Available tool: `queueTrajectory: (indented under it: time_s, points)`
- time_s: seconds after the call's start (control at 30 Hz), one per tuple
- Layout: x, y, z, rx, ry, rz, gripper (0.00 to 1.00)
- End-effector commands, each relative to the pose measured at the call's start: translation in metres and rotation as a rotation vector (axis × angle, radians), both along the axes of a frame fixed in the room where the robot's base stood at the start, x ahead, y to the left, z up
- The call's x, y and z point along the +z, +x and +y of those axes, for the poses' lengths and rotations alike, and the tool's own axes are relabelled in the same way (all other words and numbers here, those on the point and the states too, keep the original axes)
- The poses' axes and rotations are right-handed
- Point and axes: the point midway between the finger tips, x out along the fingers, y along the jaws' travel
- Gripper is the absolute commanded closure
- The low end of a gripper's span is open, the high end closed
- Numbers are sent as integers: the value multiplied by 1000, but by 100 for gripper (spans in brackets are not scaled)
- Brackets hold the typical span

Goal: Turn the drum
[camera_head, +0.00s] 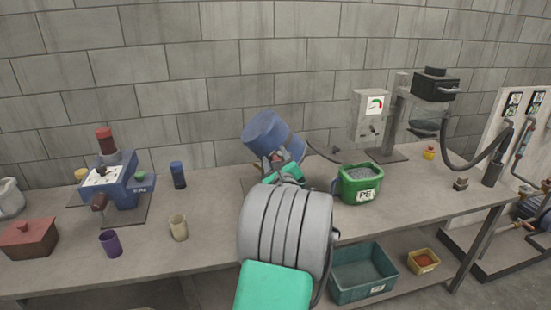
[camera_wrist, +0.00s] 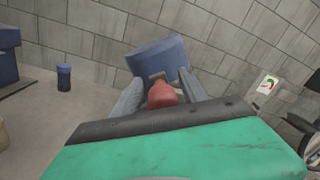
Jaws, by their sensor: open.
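A blue drum (camera_head: 266,132) sits tilted at the back of the workbench, in front of the block wall. It also shows in the wrist view (camera_wrist: 158,55), beyond my fingers. My gripper (camera_head: 274,160) is open at the near side of the drum. In the wrist view, a rounded red knob-like part (camera_wrist: 162,94) lies between the two spread fingers of my gripper (camera_wrist: 160,78). Whether the fingers touch it I cannot tell. My arm hides the drum's lower part and mount in the head view.
A green tub (camera_head: 361,184) marked PE stands right of the drum, with a gauge box (camera_head: 370,118) behind it. A dark blue cup (camera_head: 178,175) and a blue bench machine (camera_head: 122,182) stand to the left. The bench between the cups and the drum is clear.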

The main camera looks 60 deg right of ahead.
Motion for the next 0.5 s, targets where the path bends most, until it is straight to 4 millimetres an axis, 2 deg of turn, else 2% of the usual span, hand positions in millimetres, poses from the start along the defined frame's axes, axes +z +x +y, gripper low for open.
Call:
queueTrajectory:
  time_s: [0.17,0.5]
  points:
    - [-1,-5,4,-1,-1,0,50]
    - [-4,-48,49,-2,0,0,50]
